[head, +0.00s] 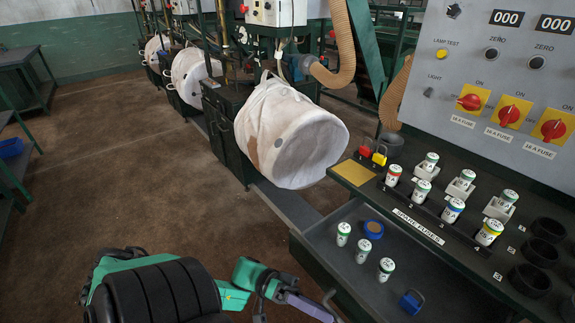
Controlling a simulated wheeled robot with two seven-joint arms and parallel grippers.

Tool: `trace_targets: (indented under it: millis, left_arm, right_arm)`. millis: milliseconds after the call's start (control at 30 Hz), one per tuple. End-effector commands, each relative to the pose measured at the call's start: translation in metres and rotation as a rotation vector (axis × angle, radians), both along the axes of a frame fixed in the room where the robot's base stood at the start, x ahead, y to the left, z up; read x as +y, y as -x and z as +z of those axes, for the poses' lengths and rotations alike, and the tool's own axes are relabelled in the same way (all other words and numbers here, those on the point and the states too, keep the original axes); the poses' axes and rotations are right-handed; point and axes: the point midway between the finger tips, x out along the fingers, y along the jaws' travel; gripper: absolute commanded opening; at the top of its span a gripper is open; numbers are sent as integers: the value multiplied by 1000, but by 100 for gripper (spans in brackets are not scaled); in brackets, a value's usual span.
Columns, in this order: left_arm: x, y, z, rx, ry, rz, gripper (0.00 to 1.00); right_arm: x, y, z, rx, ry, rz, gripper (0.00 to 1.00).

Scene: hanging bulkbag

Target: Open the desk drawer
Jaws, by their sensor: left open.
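The desk drawer (340,240) is pulled out from under the grey control desk, and its inside shows. Several white fuses with green tops (362,250), a blue ring-shaped roll (373,229) and a blue padlock (411,302) lie in it. A curved grey handle (328,296) shows on the drawer's front, at the bottom of the view. My left gripper (308,306), with purple-grey fingers, is open just left of and below the handle. I cannot tell whether it touches the handle. My right gripper is not in view.
The desk panel (440,232) holds labelled spare fuses, red and yellow padlocks (372,152) and black round holders (530,280). Red rotary switches (508,115) are above. A white bulk bag (290,135) hangs behind the drawer. Brown floor to the left is clear.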

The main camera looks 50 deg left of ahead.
Motion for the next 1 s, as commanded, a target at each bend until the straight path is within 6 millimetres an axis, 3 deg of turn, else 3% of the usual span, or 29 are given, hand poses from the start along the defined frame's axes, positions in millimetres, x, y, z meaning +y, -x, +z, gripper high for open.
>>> trace_targets:
  millis: [200,400,1000]
  left_arm:
    - [62,17,-19,3,-5,0,47]
    - [93,25,-23,1,-2,1,47]
    - [95,25,-22,-2,-3,5,47]
  right_arm:
    - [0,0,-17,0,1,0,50]
    - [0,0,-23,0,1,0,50]
    - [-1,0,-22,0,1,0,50]
